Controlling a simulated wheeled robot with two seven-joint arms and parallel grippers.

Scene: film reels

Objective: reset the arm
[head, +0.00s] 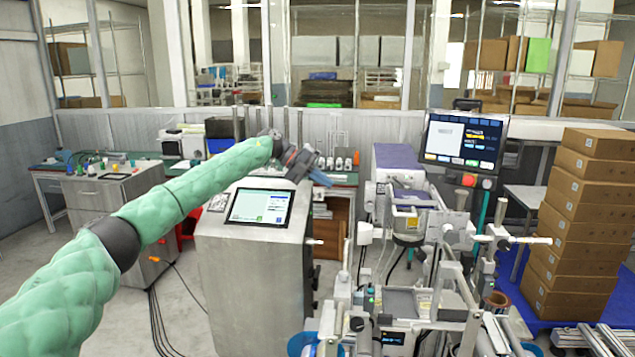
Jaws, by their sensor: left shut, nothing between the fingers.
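My left arm, in a green padded sleeve, comes in from the lower left of the head view and reaches toward the middle. My left gripper (318,177) is at its end, shut and empty, in the air above the right part of a grey metal cabinet with a tilted touch screen (258,206). The fingers are small and partly blurred against the bench behind. My right arm and right gripper are not in view. No film reel is clearly recognisable.
A machine with metal frames (425,300) stands right of the cabinet, with a monitor (463,142) above it. Stacked cardboard boxes (585,215) stand at the far right. Cables lie on the floor at the left.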

